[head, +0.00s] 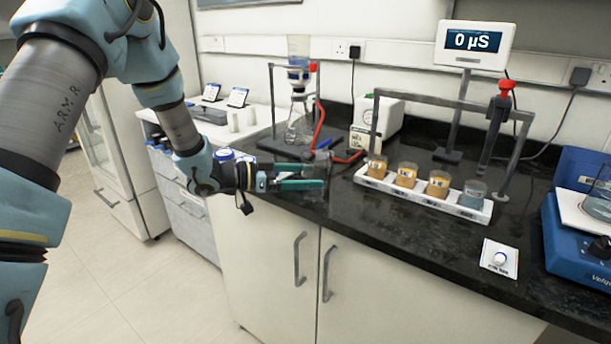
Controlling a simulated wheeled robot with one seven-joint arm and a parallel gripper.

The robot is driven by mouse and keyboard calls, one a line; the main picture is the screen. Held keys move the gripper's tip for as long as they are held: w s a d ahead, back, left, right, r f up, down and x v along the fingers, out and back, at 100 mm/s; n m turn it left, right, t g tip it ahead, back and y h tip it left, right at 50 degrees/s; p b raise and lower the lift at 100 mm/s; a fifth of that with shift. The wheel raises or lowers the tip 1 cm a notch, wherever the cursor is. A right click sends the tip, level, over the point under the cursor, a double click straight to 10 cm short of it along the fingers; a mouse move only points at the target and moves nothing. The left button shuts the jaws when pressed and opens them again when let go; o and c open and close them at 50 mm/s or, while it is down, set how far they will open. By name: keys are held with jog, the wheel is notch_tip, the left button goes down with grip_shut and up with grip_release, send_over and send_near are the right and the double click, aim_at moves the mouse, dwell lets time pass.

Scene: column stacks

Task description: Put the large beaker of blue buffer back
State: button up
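My gripper (312,177) reaches in from the left over the front edge of the dark counter, its teal fingers pointing right. A small gap shows between the fingers. A clear glass shape (322,158) is at the fingertips; I cannot tell whether it is held or stands behind them. A glass beaker (600,200) with faintly bluish contents stands at the right edge, partly cut off, on the white plate of a blue device. A smaller beaker of blue-grey liquid (472,194) stands at the right end of a white rack. I cannot tell for certain which is the large beaker.
The white rack (412,192) also holds three beakers of orange liquid, under a grey frame with a red-topped probe (497,115). A flask (298,125) with red tubing stands behind my gripper. The blue device (575,245) is at right. The front counter between is mostly clear.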

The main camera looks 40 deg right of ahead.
jog(key=shift+o, duration=0.8)
jog(key=b+v, duration=0.2)
jog(key=v, duration=1)
jog(key=shift+a, duration=0.1)
